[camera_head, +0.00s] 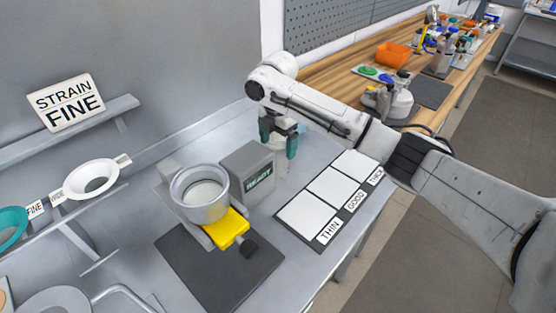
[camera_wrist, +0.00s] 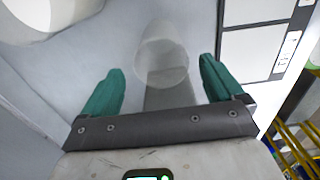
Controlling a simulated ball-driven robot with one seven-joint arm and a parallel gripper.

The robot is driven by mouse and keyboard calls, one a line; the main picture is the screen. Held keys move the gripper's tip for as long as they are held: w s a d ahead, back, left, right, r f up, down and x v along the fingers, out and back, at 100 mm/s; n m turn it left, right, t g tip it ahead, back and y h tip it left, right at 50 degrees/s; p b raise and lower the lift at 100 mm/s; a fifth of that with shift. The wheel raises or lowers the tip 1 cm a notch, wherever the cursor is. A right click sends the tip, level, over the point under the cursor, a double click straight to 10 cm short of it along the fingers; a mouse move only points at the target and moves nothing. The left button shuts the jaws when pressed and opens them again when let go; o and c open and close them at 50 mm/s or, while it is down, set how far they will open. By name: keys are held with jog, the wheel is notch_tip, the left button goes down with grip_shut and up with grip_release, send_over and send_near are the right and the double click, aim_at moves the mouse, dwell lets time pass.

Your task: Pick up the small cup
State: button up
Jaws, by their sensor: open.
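A small translucent cup (camera_wrist: 164,48) stands on the grey bench in the wrist view, ahead of my gripper (camera_wrist: 161,72) and roughly centred between its two teal fingers. The fingers are apart and nothing is held. In the head view my gripper (camera_head: 279,142) points down over the bench behind the grey READY box. The cup shows faintly just below the fingers there (camera_head: 282,166), partly hidden by the box. I cannot tell how far the fingertips are from the cup's wall.
The grey READY box (camera_head: 247,172) stands close by my gripper. A metal pot (camera_head: 199,193) with a yellow block (camera_head: 227,228) is left of it. A board with white THIN, GOOD and THICK panels (camera_head: 336,190) lies to the right. A wall shelf (camera_head: 75,128) is at left.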

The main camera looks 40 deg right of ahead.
aim_at(280, 158)
jog(key=shift+s+d+f+p, duration=0.15)
jog(key=shift+f+p, duration=0.25)
jog(key=shift+f, duration=1.2)
jog(key=shift+d+f+p, duration=0.15)
jog(key=shift+f+p, duration=0.25)
jog(key=shift+f, duration=1.2)
jog(key=c, duration=1)
